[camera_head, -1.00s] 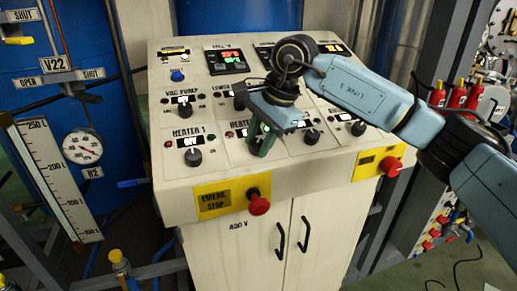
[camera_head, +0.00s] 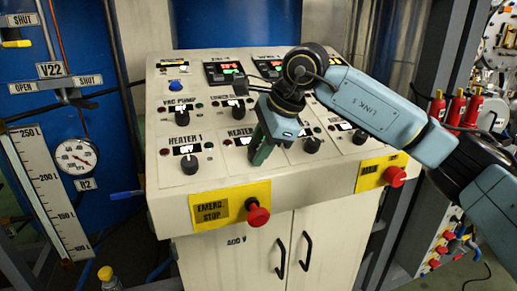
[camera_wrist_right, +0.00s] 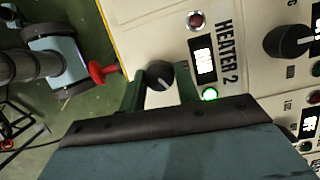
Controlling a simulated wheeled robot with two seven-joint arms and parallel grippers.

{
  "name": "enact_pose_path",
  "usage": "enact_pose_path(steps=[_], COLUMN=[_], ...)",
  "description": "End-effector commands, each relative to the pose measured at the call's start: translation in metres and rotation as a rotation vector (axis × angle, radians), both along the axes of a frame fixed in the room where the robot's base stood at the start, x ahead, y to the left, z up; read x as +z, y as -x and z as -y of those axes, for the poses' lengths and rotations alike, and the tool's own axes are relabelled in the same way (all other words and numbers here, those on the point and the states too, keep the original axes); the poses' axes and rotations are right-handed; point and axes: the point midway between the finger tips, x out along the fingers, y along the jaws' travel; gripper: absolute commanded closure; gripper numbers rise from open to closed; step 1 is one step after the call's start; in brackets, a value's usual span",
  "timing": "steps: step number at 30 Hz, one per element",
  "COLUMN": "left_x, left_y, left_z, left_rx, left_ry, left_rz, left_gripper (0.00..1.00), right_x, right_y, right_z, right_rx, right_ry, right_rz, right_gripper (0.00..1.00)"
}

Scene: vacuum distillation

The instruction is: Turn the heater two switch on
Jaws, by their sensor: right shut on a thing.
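The HEATER 2 switch is a black round knob (camera_wrist_right: 160,75) on the white control panel. My right gripper (camera_head: 260,152) reaches down to it and hides the knob in the head view. In the right wrist view the green fingers of my right gripper (camera_wrist_right: 161,90) stand on either side of the knob, shut on it. Beside the knob are the HEATER 2 label (camera_wrist_right: 229,52), a small lit display (camera_wrist_right: 203,60), a green lamp (camera_wrist_right: 210,94) that is lit, and a dark red lamp (camera_wrist_right: 196,20). My left gripper is not in view.
The HEATER 1 knob (camera_head: 190,164) is to the left on the panel, and other knobs (camera_head: 312,145) are to the right. A red emergency stop button (camera_head: 258,215) sticks out from the front edge. A second red button (camera_head: 395,176) is at the right.

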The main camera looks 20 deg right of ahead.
Motion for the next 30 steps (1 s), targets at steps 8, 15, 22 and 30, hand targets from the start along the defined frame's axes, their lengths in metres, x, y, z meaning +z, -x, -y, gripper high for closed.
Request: enact_pose_path(steps=[8, 15, 22, 30], left_x=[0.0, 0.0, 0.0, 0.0], left_y=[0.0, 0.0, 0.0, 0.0], left_z=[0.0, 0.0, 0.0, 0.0], left_rx=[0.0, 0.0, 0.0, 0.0], left_ry=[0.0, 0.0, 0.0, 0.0], left_rz=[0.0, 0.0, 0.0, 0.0], left_gripper=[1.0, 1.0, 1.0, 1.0], right_x=[0.001, 0.001, 0.002, 0.038], right_y=[0.0, 0.0, 0.0, 0.013], right_z=[0.001, 0.0, 0.001, 0.014], right_rx=[-0.004, -0.002, -0.001, -0.002], right_ry=[-0.001, -0.001, 0.0, -0.002], right_rz=[0.001, 0.0, 0.001, 0.004], right_gripper=[0.67, 0.46, 0.46, 0.46])
